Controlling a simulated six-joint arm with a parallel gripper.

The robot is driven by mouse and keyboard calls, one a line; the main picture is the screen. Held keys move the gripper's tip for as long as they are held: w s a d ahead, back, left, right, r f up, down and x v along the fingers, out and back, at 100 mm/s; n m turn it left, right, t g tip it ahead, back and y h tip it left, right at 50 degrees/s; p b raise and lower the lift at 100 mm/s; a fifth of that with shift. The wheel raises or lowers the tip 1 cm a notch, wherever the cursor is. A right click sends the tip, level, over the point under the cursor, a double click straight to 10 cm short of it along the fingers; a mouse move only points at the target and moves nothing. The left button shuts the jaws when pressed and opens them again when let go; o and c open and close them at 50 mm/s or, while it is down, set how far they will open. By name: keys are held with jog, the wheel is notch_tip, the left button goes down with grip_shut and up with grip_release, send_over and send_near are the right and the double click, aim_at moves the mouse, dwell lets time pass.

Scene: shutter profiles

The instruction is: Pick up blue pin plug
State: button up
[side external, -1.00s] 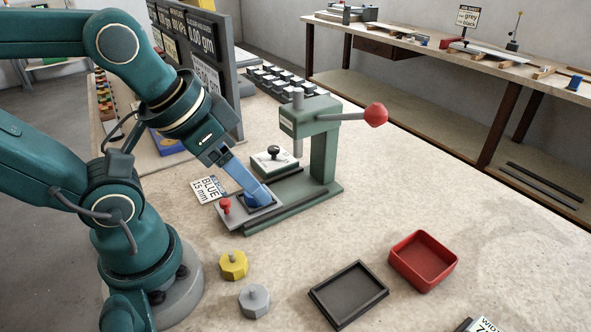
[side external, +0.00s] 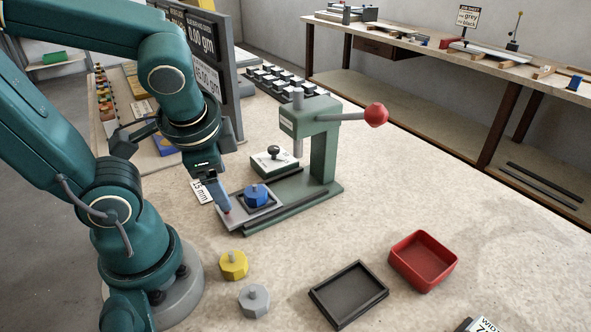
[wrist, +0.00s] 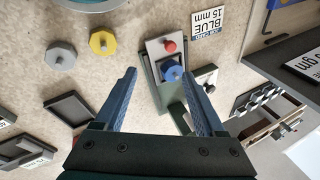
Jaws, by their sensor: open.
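The blue pin plug (side external: 256,194) is a faceted blue block with a pin on top. It sits upright in the dark-framed recess of the grey plate (side external: 268,212) at the front of the green press. In the wrist view the blue plug (wrist: 172,73) shows between the fingertips, closer to the right one. My gripper (side external: 226,208) is open and empty, to the left of the plug in the side view, and its tips cover most of the plate's red knob. The gripper's two blue fingers (wrist: 158,73) are wide apart in the wrist view.
The green press (side external: 325,150) with its red-ended lever (side external: 376,115) stands just behind the plug. A yellow plug (side external: 233,265) and a grey plug (side external: 254,300) stand in front. A black tray (side external: 316,294) and a red bin (side external: 396,261) lie to the right.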

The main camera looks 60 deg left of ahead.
aim_at(255, 190)
jog(key=a+f+m+y, duration=0.1)
jog(key=m+y, duration=0.1)
jog(key=m, duration=0.1)
jog(key=w+a+f+m+y, duration=0.1)
jog(key=a+m+y, duration=0.1)
jog(key=m, duration=0.1)
jog(key=w+a+f+m+y, duration=0.1)
jog(key=m, duration=0.2)
jog(key=shift+w+a+g+y, duration=0.15)
jog(key=shift+a+g+y, duration=0.15)
jog(key=shift+g+y, duration=0.1)
jog(key=w+f+m+t, duration=0.1)
jog(key=m, duration=0.2)
jog(key=w+d+f+m+t+y, duration=0.1)
jog(key=m, duration=0.2)
jog(key=w+d+f+m+t+y, duration=0.1)
jog(key=f+m+t, duration=0.1)
jog(key=m, duration=0.1)
jog(key=shift+w+d+m, duration=0.1)
jog(key=shift+w+m, duration=0.3)
jog(key=shift+s+d+f+m+t, duration=0.25)
jog(key=shift+f+m+t, duration=0.2)
jog(key=shift+m, duration=0.25)
jog(key=shift+x, duration=2.5)
jog(key=shift+r, duration=0.1)
grip_shut()
